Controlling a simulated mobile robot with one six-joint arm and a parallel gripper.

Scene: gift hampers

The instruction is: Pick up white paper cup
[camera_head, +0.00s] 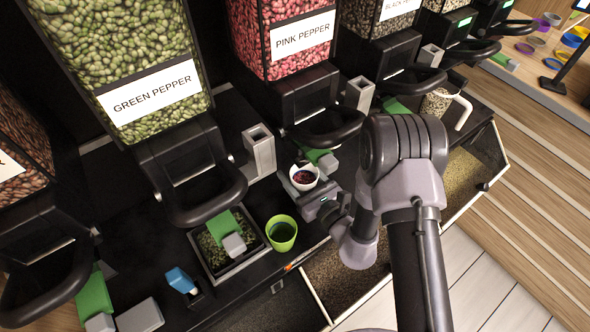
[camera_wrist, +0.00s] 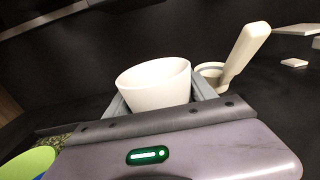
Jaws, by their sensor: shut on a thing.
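A small white paper cup (camera_head: 304,178) is under the pink pepper dispenser, with dark reddish contents showing inside it. My gripper (camera_head: 312,190) is at the cup's near side, shut on it. In the wrist view the white cup (camera_wrist: 155,86) stands upright just beyond the purple-grey gripper body, tilted slightly in the picture. Its lower part is hidden behind the gripper's front edge. Grey pieces flank the cup there; I cannot tell how much of them is jaw and how much is tray. Whether the cup's base touches the surface is hidden.
A green cup (camera_head: 281,233) stands close by on the black counter, beside a grey-framed tray (camera_head: 239,275) of green pepper. The pink pepper dispenser (camera_head: 306,98) and its black handle overhang the cup. A white-handled container (camera_head: 436,104) is to the right.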

